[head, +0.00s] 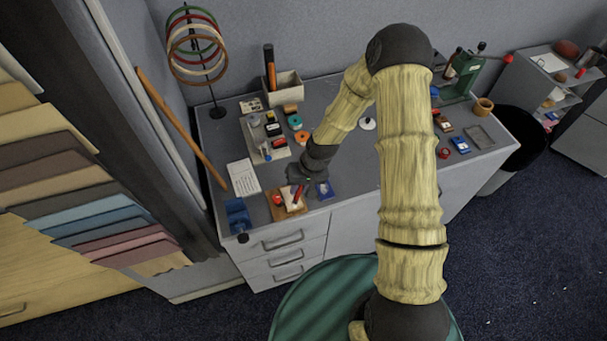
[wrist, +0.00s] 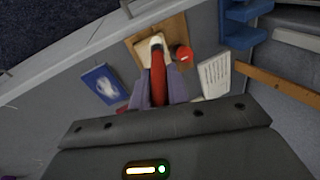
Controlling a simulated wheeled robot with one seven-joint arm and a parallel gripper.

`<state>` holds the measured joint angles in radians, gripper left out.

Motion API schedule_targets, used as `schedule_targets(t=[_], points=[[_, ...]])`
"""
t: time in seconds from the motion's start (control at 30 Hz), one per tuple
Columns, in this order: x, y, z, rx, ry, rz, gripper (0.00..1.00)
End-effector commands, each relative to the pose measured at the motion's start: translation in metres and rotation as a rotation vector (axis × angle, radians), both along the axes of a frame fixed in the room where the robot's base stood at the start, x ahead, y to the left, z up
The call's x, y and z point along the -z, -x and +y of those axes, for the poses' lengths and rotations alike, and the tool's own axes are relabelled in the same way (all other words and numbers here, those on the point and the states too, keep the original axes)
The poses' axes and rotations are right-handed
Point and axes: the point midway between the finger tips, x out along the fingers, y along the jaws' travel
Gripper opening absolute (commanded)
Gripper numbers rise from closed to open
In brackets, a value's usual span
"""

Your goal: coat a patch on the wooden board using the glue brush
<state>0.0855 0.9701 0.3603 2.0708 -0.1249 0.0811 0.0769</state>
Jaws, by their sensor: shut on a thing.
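The wooden board (head: 274,211) lies near the table's front edge, left of centre in the head view; it also shows at the top of the wrist view (wrist: 176,29). A pale patch covers part of it. My gripper (wrist: 158,92) is shut on the red handle of the glue brush (wrist: 158,75). The brush (head: 298,194) points down over the board, its pale end over the pale patch. I cannot tell whether the bristles touch the surface. A small red pot (wrist: 184,54) stands on the board beside the brush; it also shows in the head view (head: 277,199).
A blue card or box (head: 323,189) lies right of the board. A blue holder (head: 237,214) stands left of it, and a printed sheet (head: 243,177) lies behind. A tray of small items (head: 279,155) sits farther back.

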Motion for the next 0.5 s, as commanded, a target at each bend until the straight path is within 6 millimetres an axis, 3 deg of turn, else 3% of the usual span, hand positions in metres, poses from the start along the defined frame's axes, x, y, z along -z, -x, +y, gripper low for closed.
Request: schedule_targets(t=[0.5], points=[[-0.049, 0.000, 0.001, -0.001, 0.000, 0.001, 0.00]])
